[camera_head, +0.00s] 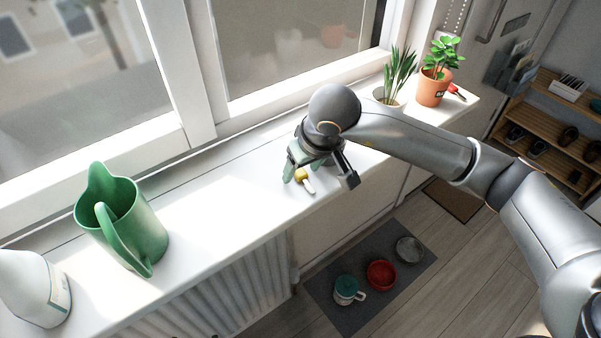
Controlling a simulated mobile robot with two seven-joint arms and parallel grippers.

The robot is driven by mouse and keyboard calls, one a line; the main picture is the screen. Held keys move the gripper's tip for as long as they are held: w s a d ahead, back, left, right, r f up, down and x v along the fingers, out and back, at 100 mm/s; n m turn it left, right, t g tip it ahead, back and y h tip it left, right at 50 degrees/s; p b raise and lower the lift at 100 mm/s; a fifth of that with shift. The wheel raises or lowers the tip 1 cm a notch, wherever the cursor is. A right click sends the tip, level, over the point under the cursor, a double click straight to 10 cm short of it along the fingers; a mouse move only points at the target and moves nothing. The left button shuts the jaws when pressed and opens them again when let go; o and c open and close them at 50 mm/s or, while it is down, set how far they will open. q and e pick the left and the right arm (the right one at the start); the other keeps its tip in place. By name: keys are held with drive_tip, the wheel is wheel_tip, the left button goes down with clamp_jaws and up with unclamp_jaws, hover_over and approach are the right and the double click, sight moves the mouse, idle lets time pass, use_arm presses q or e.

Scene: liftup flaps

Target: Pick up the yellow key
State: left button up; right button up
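The yellow key (301,175) has a yellow head and a pale shaft that points toward the front edge of the white windowsill. My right gripper (302,170) points down over the sill right at the key, with its pale green fingers beside the yellow head. The wrist and the gripper body hide part of the fingers, so I cannot tell whether they are apart or closed on the key. I also cannot tell whether the key rests on the sill or is just off it. My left gripper is not in view.
A green watering can (139,222) and a white bottle (34,290) stand on the sill at left. Two potted plants (433,88) (389,98) and a red-handled tool (456,91) are at its far right end. The sill between can and gripper is clear. Bowls (381,275) lie on a floor mat.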

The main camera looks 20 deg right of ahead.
clamp_jaws()
idle(0.3)
